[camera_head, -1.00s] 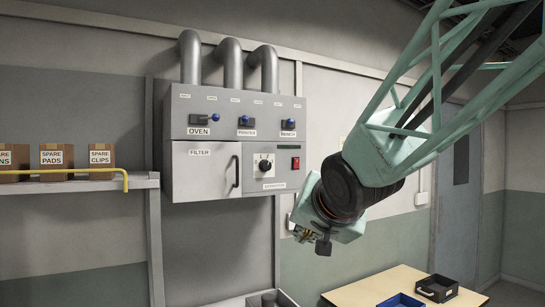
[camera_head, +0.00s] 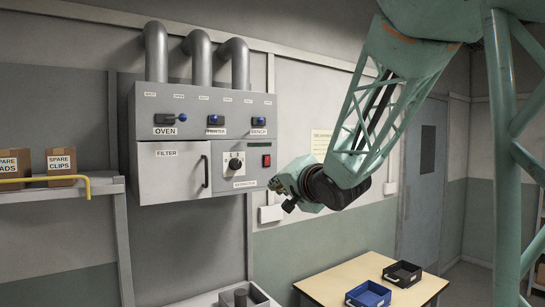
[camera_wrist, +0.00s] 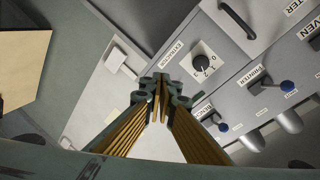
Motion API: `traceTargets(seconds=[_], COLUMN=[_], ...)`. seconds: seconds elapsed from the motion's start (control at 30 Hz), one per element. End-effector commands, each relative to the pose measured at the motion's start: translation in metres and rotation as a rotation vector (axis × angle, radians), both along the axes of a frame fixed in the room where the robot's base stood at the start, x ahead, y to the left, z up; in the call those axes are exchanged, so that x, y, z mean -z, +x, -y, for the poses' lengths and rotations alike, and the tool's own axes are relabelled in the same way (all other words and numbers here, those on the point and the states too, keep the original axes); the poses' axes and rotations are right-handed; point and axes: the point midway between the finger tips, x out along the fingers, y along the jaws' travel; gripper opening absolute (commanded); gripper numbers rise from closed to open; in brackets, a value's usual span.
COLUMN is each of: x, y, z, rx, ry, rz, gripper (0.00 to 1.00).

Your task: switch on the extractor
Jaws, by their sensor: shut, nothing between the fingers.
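The extractor control is a black rotary knob (camera_head: 235,163) on a pale plate on the front of a grey wall cabinet (camera_head: 147,104), above an EXTRACTOR label. In the wrist view the knob (camera_wrist: 203,64) sits beside a dial marked 0, 1, 2, 3; its exact pointer position is hard to tell. A red switch (camera_head: 267,160) is to the right of the knob in the head view. My gripper (camera_head: 277,188) is at the cabinet's lower right corner, right of and below the knob, pointing left. In the wrist view its fingers (camera_wrist: 160,84) are together, empty and apart from the knob.
A FILTER door (camera_head: 170,178) with a black handle is left of the knob. A table (camera_head: 335,277) with a blue tray (camera_head: 368,299) and a black tray (camera_head: 402,280) stands below right.

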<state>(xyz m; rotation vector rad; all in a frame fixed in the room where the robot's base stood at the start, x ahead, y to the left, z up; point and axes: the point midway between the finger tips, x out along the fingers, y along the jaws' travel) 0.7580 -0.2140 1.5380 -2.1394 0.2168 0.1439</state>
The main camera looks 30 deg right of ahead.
Motion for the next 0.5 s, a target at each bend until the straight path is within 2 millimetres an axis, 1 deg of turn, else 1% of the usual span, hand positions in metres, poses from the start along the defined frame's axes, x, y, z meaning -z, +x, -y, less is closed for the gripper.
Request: traceTargets(seconds=[0.03, 0.2, 0.5], x=[-0.003, -0.013, -0.028], y=[0.005, 0.020, 0.039], z=[0.005, 0.017, 0.037], rx=[-0.003, -0.020, -0.068], ry=[0.023, 0.109, 0.270], rz=[0.015, 0.074, 0.170], gripper=[0.00, 0.00, 0.00])
